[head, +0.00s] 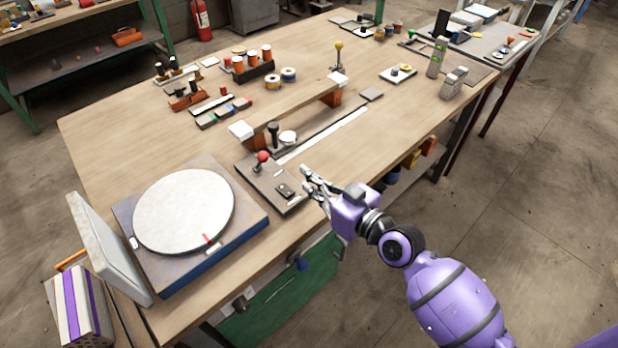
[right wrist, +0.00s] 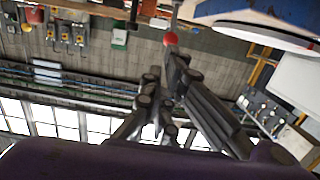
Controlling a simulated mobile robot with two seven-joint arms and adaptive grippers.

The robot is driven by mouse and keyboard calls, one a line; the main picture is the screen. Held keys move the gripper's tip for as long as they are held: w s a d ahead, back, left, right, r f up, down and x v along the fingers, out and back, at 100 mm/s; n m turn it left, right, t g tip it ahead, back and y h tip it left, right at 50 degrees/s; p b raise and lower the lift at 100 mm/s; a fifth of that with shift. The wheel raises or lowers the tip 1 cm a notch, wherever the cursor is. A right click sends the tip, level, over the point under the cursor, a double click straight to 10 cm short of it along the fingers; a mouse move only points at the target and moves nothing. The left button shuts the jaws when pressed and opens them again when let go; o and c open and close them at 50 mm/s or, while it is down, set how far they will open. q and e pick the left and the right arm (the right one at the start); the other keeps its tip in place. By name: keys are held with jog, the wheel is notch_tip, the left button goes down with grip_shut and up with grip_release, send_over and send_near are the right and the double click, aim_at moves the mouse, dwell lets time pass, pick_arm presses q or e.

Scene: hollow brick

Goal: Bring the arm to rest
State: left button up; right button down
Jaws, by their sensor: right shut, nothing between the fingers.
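My right gripper (head: 316,188) is at the front edge of the wooden table (head: 350,160) in the head view, with my purple arm coming in from the lower right. Its fingers are shut with nothing between them; they also show in the right wrist view (right wrist: 165,85). It is just right of a dark control plate with a red-knobbed lever (head: 262,157). I cannot tell whether the fingers touch the plate. The red knob also shows in the right wrist view (right wrist: 170,39), beyond the fingertips. My left gripper is not in view.
A round white disc (head: 184,211) lies on a blue-sided base at the table's left, beside a tilted grey panel (head: 105,250). A long bar (head: 290,109) on white-capped supports stands behind the lever. Small parts and reels crowd the back. Open floor lies to the right.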

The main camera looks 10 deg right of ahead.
jog(key=s+d+f+m+g+h, duration=0.1)
jog(key=s+d+f+m+h, duration=0.1)
jog(key=s+f, duration=0.6)
jog(key=s+d+f+m+g+h+p, duration=0.1)
jog(key=s+d+f+h, duration=0.3)
jog(key=s, duration=0.8)
jog(key=s+d+f+m+g+h, duration=0.2)
jog(key=s+d+f, duration=0.5)
jog(key=s+f, duration=0.4)
jog(key=shift+f+m+g+h, duration=0.4)
jog(key=shift+m+h, duration=0.3)
jog(key=shift+m, duration=0.2)
jog(key=shift+d, duration=0.1)
